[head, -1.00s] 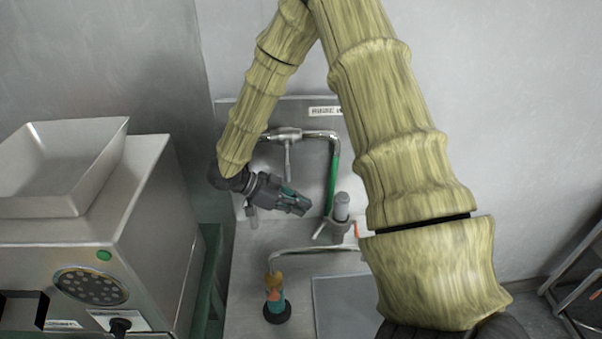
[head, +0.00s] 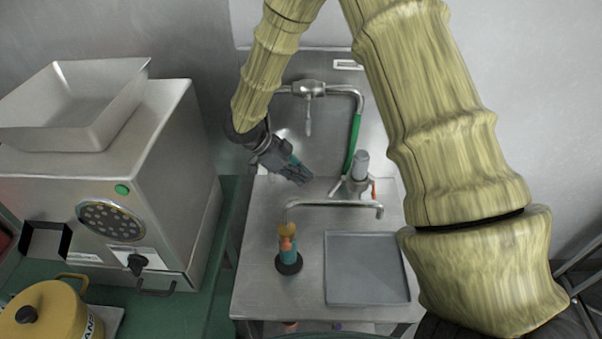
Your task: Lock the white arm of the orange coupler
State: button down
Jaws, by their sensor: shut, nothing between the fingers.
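A small upright fitting with a teal body (head: 290,257), an orange part (head: 287,243) and a yellow top (head: 288,229) stands on a round black base on the steel sink top. Another small orange piece (head: 373,190) sits beside the grey cylinder of the tap. I cannot tell for sure which one is the orange coupler, and no white arm can be made out. My gripper (head: 303,178) is shut and empty. It is above the back of the sink top, left of the tap base, and apart from the teal fitting.
A curved steel spout (head: 335,203) runs between the gripper and the fitting. A green-sleeved pipe (head: 353,140) rises behind. A grey square basin (head: 365,270) lies right of the fitting. The steel grinder (head: 150,170) and a yellow pot (head: 55,315) stand at left.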

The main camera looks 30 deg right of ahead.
aim_at(335, 187)
jog(key=p+x, duration=0.1)
jog(key=x, duration=0.6)
jog(key=shift+s+d, duration=0.1)
jog(key=shift+d, duration=0.05)
